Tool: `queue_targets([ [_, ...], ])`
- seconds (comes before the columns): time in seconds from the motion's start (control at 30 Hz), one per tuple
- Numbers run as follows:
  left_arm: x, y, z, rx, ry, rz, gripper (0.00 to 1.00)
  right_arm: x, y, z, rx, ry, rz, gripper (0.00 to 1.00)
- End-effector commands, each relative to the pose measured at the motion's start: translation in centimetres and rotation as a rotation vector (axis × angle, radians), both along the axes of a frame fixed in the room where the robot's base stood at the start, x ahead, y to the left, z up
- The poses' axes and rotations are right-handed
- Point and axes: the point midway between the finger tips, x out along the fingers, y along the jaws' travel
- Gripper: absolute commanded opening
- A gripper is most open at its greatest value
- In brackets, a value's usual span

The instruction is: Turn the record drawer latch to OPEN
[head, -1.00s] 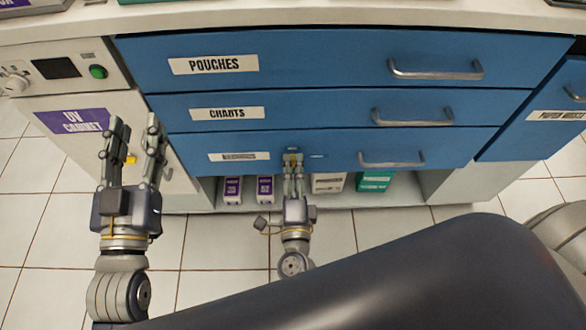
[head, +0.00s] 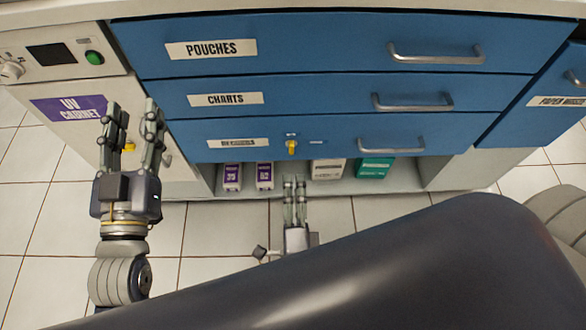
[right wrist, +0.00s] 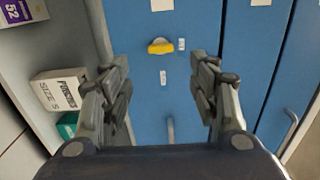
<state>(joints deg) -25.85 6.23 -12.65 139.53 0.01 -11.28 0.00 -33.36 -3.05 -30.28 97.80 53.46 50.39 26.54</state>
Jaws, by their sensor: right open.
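The record drawer (head: 365,131) is the lowest blue drawer and looks shut. Its label is too blurred to read. Its yellow latch (head: 292,147) stands upright in the head view, with one small tag above it and another to its right, both unreadable. The latch also shows in the right wrist view (right wrist: 160,46), lying crosswise in that turned picture. My right gripper (head: 294,180) is open and empty, below and apart from the latch. In the right wrist view its fingers (right wrist: 163,75) are wide apart. My left gripper (head: 132,106) is open in front of the UV cabinet.
The charts drawer (head: 310,100) and pouches drawer (head: 310,48) are above, both shut. Several boxes, including a teal one (head: 375,169), stand on the open shelf below. A dark padded surface (head: 400,260) fills the lower foreground. The UV cabinet (head: 60,135) is at left.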

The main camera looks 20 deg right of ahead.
Motion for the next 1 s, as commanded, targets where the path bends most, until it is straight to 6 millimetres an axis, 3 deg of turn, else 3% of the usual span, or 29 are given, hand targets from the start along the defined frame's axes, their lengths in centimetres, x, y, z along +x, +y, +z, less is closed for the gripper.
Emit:
queue_targets([
  [0.23,0.0,0.0,0.0,0.000,0.000,0.000,0.40,-2.4,0.7,0.0,0.001,0.000,-0.001,0.55],
  [1.0,0.0,0.0,0.0,0.000,0.001,0.000,0.40,-2.6,0.7,0.0,0.001,0.000,0.000,0.55],
])
